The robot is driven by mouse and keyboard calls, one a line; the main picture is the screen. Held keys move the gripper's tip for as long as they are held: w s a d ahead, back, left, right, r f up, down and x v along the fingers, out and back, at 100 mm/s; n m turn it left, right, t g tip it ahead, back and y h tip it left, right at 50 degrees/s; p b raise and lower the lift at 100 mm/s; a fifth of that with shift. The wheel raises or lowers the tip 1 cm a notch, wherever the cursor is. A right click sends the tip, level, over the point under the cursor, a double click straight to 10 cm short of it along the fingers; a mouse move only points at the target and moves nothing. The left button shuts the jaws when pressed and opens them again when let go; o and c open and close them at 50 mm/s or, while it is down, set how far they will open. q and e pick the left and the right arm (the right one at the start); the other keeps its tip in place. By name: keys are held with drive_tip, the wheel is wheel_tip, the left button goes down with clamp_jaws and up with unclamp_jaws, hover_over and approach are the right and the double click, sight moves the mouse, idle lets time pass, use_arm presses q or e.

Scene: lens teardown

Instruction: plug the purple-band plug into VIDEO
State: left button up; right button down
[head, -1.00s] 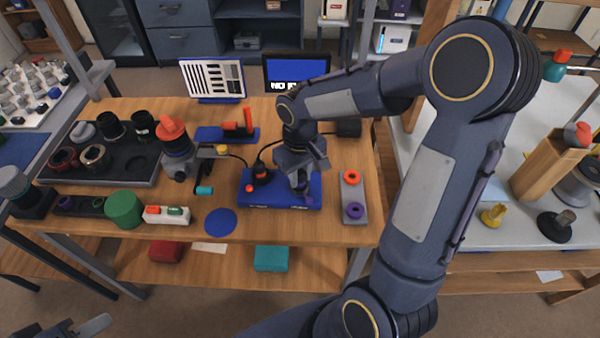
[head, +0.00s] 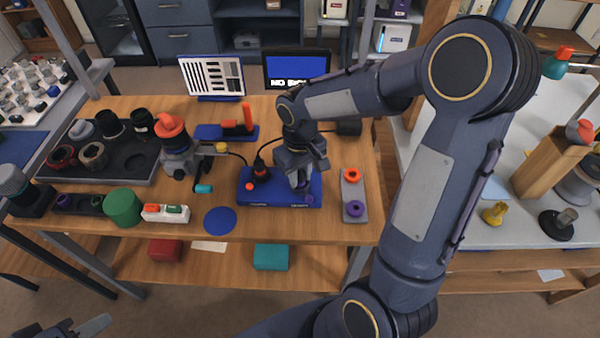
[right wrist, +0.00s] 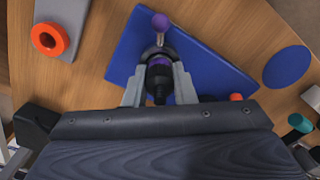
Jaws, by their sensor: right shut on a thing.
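The purple-band plug (right wrist: 159,74) is a black cylinder with a purple ring, held between the fingers of my right gripper (right wrist: 158,88). In the head view my right gripper (head: 301,182) is over the right part of the blue box (head: 280,201). In the right wrist view the blue box (right wrist: 205,72) lies behind the plug. A purple-knobbed lever (right wrist: 160,23) stands near the box's edge, just beyond the plug. The VIDEO socket is hidden, and I cannot tell whether the plug's tip is in it. My left gripper (head: 80,331) is partly cut off at the bottom left.
A grey holder with orange and purple rings (head: 353,196) stands close on the right. A blue disc (head: 220,220) lies to the left. The monitor (head: 296,68) is at the back.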

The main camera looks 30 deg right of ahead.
drive_tip(key=shift+s+f, duration=0.1)
drive_tip(key=shift+f, duration=0.15)
drive_tip(key=c, duration=1.1)
unclamp_jaws()
wheel_tip(320, 180, up, 8)
drive_tip(key=shift+f, duration=0.25)
drive_tip(key=shift+r, duration=0.2)
